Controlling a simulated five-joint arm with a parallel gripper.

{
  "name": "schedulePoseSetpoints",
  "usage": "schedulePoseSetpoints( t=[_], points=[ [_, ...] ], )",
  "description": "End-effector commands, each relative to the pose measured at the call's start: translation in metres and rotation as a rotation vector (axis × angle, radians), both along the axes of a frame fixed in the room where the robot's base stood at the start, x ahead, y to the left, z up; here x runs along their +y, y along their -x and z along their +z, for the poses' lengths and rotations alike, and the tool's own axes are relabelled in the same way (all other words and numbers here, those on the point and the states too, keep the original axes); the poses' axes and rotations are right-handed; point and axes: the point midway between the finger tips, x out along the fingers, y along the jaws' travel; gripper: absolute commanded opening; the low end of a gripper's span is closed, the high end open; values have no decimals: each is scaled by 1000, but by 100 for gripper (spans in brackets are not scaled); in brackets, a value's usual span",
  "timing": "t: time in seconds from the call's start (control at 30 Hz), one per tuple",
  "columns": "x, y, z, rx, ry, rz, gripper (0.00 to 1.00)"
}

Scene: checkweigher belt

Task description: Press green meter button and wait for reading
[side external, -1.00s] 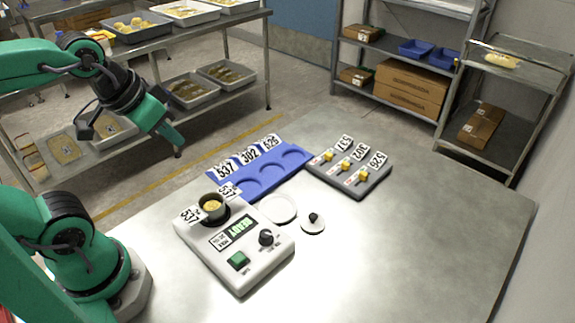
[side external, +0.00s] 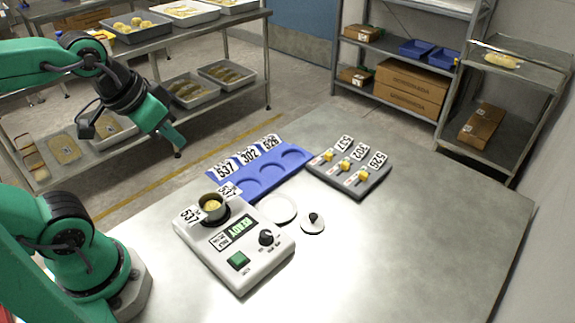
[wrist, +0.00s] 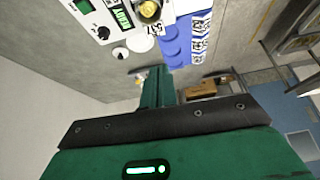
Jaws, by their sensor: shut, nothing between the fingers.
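The white meter (side external: 262,269) stands on the metal table with a green button (side external: 238,260), a black knob (side external: 266,237) and a green display (side external: 239,227) reading READY. A dark cup (side external: 213,207) with yellowish contents sits in the meter's well, beside a 537 tag. My gripper (side external: 178,153) is shut and empty, raised to the left of the meter and well away from the button. In the wrist view the meter (wrist: 92,33) is at the top left, with its green button (wrist: 84,6) at the upper edge.
A white disc (side external: 277,209) and a black-knobbed lid (side external: 313,226) lie between. The table's right side is clear.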

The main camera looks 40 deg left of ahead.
Motion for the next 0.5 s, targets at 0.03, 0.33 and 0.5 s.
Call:
schedulePoseSetpoints(
  t=[0.03, 0.33, 0.5],
  points=[
    [-3, -1, -1, 9, -7, -24, 0],
    [-32, -9, -10, 107, -99, -336, 0],
    [-59, -12, -18, 181, -173, -605, 0]
  ],
)
